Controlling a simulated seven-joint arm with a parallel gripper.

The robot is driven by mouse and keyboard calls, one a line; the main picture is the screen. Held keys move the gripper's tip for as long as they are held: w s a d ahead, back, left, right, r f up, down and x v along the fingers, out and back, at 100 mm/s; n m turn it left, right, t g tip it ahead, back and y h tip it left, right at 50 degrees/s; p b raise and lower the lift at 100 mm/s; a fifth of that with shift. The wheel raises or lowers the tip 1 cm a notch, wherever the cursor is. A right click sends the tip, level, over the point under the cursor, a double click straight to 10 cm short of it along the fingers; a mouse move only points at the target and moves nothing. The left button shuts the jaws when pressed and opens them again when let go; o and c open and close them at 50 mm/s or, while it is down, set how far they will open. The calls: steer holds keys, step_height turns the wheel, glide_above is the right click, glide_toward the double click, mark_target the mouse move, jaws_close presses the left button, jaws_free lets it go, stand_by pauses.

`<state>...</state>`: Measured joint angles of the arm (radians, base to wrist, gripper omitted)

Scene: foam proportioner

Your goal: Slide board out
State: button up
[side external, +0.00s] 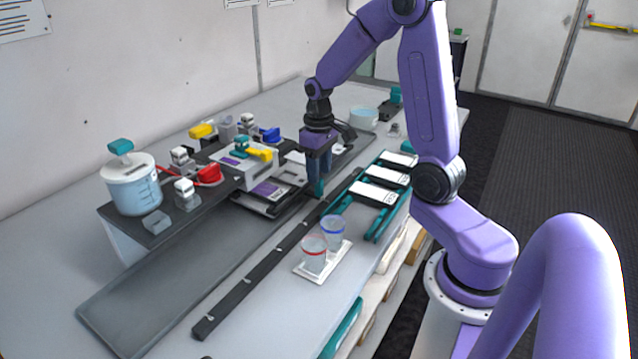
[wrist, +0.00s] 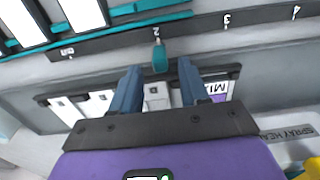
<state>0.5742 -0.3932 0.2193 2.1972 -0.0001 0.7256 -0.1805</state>
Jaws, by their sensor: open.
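My gripper (side external: 319,180) points down between the dark rail and the low dark unit; in the wrist view (wrist: 159,66) its two blue fingers stand apart. A teal tab (wrist: 160,57) shows between the fingertips, near the rail's 2 mark; I cannot tell whether they touch it. A dark-framed board (wrist: 62,112) with white panels lies below the fingers, partly hidden by the gripper body. A purple panel marked MIX (wrist: 217,90) sits right of the fingers; a purple-labelled plate (side external: 266,190) shows low in the unit.
The dark rail (side external: 262,259) with white marks runs along the bench. White cards on a teal rack (side external: 381,194) stand to its right. Two cups on a white tray (side external: 322,262) are nearer. A lidded jar (side external: 133,187) stands left. The grey strip (side external: 165,295) at front is clear.

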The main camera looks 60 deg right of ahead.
mark_target(319, 195)
steer(key=shift+f, duration=2.25)
steer(key=shift+d, duration=0.1)
jaws_close()
